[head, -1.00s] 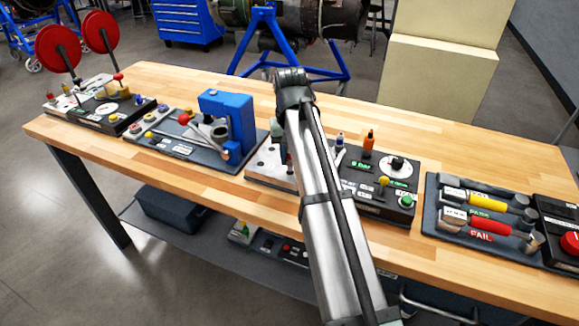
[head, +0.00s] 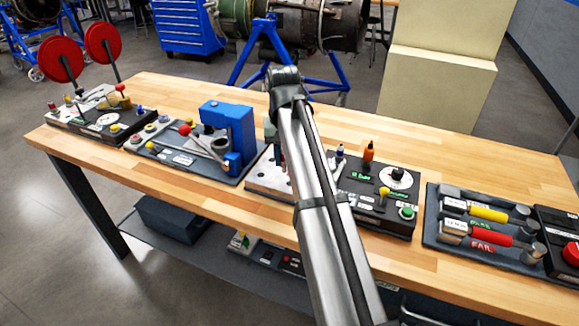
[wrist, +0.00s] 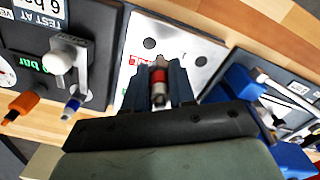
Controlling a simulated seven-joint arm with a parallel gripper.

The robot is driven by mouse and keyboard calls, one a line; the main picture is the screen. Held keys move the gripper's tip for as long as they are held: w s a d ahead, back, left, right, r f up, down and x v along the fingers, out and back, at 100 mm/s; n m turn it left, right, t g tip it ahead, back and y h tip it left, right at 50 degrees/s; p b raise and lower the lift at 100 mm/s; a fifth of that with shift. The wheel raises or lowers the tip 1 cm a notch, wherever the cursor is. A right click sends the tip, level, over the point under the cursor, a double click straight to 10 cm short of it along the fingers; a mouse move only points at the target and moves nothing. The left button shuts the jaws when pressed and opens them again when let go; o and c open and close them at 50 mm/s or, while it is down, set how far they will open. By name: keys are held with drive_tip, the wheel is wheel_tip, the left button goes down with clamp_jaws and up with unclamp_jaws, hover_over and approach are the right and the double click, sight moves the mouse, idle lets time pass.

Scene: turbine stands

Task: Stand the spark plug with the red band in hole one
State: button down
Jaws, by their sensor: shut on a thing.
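The spark plug with the red band (wrist: 159,76) is between the fingers of my gripper (wrist: 161,86) in the wrist view, its red band and metal parts showing. My gripper is shut on it, above a pale metal plate (wrist: 190,48). The plate has dark round holes, one (wrist: 149,43) beyond the plug and another (wrist: 201,61) to its right. I cannot read which is hole one, and the plug's lower end is hidden. In the head view my arm covers most of the gripper; the plate's left part (head: 262,180) shows beside it.
A blue press (head: 240,130) stands close on the left.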

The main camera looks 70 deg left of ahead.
sight(260, 167)
drive_tip(key=s+a+r, duration=0.2)
drive_tip(key=s+a, duration=0.3)
drive_tip(key=shift+s+f, duration=0.1)
drive_tip(key=shift+f, duration=2.05)
drive_tip(key=shift+f, duration=1.55)
drive_tip(key=shift+f, duration=0.25)
idle(0.5)
drive_tip(key=shift+f, duration=0.25)
drive_tip(key=shift+d, duration=0.1)
drive_tip(key=c, duration=0.7)
unclamp_jaws()
drive_tip(key=shift+r, duration=0.1)
drive_tip(key=shift+a+r, duration=0.15)
drive_tip(key=shift+a, duration=0.05)
